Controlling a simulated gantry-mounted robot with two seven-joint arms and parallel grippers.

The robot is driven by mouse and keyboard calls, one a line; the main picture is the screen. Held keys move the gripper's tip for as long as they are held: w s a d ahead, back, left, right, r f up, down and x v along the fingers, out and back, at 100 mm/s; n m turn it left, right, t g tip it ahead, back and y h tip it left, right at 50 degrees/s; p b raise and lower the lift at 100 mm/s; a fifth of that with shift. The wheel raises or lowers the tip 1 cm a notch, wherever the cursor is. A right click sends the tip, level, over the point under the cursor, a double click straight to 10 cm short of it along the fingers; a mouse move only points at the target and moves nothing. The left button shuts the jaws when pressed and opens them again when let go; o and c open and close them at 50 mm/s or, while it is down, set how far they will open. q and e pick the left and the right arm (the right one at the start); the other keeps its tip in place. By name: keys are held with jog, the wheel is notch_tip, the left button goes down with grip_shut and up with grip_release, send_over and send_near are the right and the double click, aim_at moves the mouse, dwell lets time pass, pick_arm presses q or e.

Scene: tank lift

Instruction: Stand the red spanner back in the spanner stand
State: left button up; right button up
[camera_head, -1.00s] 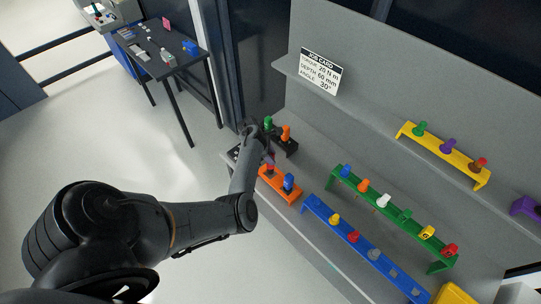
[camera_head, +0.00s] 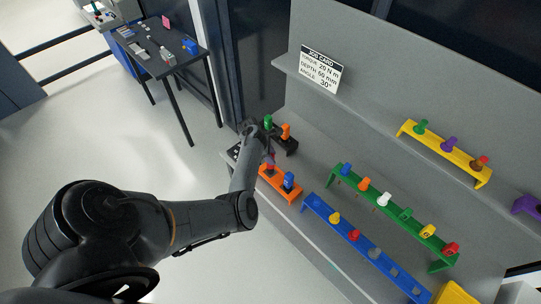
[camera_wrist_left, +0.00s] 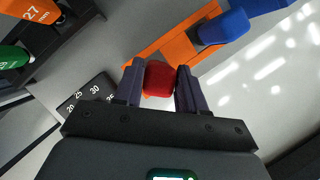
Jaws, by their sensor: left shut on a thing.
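The red spanner (camera_wrist_left: 159,78) shows as a rounded red end between the fingers of my left gripper (camera_wrist_left: 157,82) in the left wrist view. The gripper is shut on it. The orange stand (camera_wrist_left: 178,48) lies right behind the red end, with a blue-handled piece (camera_wrist_left: 224,27) upright in it. In the head view, my left gripper (camera_head: 268,157) is at the left end of the orange stand (camera_head: 295,197), beside the blue piece (camera_head: 289,180). The spanner's lower part is hidden, so I cannot tell whether it is seated in the stand. My right gripper is not in view.
A black stand (camera_head: 290,148) with green and orange pieces is close behind my left gripper. Blue (camera_head: 320,212), green (camera_head: 345,180) and yellow (camera_head: 455,164) racks stand to the right. A numbered dark plate (camera_wrist_left: 85,98) lies left of the gripper.

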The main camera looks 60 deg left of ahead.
pick_arm(q)
jog(key=shift+f+b, duration=0.55)
jog(key=shift+f, duration=0.25)
jog(key=shift+f+b, duration=1.15)
jog(key=shift+f, duration=0.45)
jog(key=o, duration=1.3)
notch_tip(320, 180, up, 5)
jog(key=p, duration=0.4)
jog(key=shift+p, duration=0.4)
notch_tip(320, 180, up, 4)
jog(key=p, duration=0.4)
